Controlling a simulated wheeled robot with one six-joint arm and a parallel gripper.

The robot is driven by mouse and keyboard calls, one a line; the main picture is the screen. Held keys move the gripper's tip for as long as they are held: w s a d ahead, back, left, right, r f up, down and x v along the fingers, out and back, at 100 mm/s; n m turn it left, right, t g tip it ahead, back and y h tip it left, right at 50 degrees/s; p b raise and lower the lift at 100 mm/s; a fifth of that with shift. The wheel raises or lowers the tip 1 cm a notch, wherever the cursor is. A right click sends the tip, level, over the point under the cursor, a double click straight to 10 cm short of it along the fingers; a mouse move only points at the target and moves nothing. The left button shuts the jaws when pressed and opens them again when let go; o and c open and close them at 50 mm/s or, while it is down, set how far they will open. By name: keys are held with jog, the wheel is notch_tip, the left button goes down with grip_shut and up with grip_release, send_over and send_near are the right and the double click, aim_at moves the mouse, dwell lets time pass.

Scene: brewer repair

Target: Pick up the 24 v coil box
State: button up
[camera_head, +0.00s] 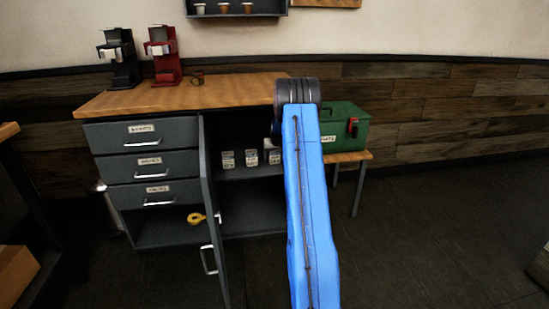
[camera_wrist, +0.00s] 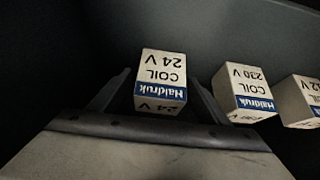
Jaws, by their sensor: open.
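The 24 V coil box (camera_wrist: 162,68) is a white box with a blue Haldruk band, upside down in the wrist view. My gripper (camera_wrist: 160,80) is open, with one dark finger on each side of this box. I cannot tell whether the fingers touch it. In the head view, several small white boxes stand in the open cabinet, their print too small to read. The rightmost one (camera_head: 271,156) is beside my blue arm, which hides my gripper there.
A 230 V coil box (camera_wrist: 246,90) stands close beside the right finger, with a 12 V box (camera_wrist: 306,97) beyond. The cabinet door (camera_head: 211,220) is open at the left of the opening. A green toolbox (camera_head: 343,128) sits right of the cabinet.

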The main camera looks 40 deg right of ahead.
jog(key=shift+c, duration=0.6)
jog(key=c, duration=1.2)
jog(key=shift+o, duration=0.2)
jog(key=shift+r, duration=0.1)
